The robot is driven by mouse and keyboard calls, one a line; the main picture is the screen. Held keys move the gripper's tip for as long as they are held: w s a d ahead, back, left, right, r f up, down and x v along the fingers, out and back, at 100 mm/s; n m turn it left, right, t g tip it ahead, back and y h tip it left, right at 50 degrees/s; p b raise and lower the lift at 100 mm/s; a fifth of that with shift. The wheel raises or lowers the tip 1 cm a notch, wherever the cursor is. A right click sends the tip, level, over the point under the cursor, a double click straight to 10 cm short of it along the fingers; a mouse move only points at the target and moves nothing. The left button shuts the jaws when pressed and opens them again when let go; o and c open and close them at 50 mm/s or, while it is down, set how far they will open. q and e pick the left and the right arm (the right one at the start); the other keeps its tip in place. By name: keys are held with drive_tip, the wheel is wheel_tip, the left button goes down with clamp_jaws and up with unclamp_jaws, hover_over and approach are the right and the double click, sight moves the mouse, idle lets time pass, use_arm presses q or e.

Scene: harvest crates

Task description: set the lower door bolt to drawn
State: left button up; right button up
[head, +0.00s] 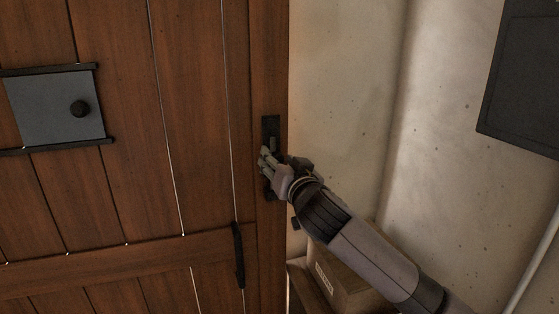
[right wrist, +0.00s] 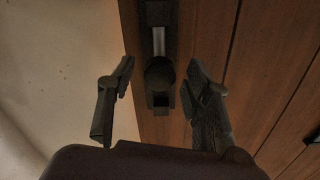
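The door bolt (head: 271,128) is a dark upright plate on the right edge of the wooden door (head: 190,120). My right gripper (head: 266,163) is at this plate and hides its lower part in the head view. In the right wrist view the bolt shows a pale metal rod (right wrist: 157,38), a round dark knob (right wrist: 159,75) and a dark bracket below it. The right gripper's fingers (right wrist: 160,66) are open, one on each side of the knob, with gaps on both sides. I cannot tell how deep the knob sits between them. My left gripper is not in view.
A grey hatch (head: 40,112) with a round black knob is on the door at left. A cardboard box (head: 345,287) stands under my right arm. A dark panel (head: 520,85) is on the plaster wall (head: 345,80).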

clamp_jaws()
idle(0.4)
